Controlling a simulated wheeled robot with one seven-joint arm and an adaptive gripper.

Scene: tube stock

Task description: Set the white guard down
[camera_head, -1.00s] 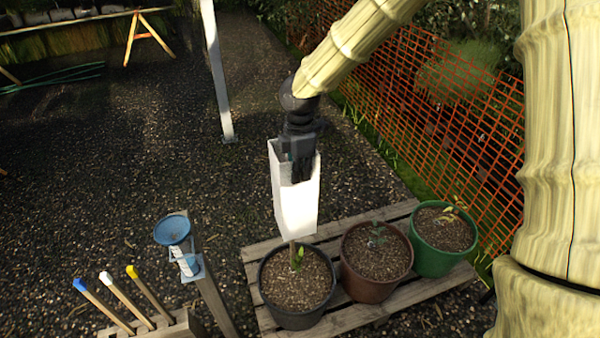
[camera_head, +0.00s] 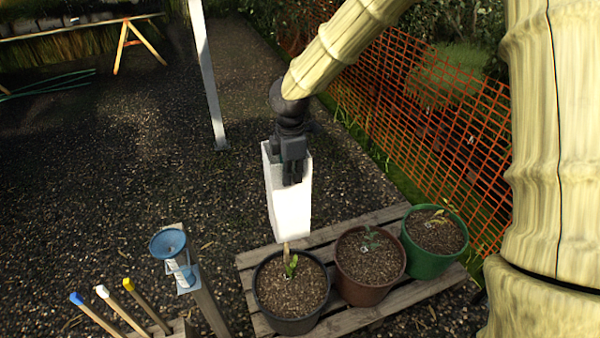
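The white guard (camera_head: 289,213) is a tall white square tube, held upright. My gripper (camera_head: 292,180) is at its top edge, with dark fingers over the near wall. The fingers look closed on that wall. The guard's lower end is above the black pot (camera_head: 291,318), over a short brown stem and a small green plant (camera_head: 291,265) that show below it. Whether the guard surrounds the stem's top is hidden.
A brown pot (camera_head: 364,285) and a green pot (camera_head: 428,263) stand to the right on the wooden pallet (camera_head: 390,309). A blue rain gauge (camera_head: 169,243) on a post and several colour-tipped stakes (camera_head: 123,310) stand left. Orange mesh fence (camera_head: 460,150) runs behind.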

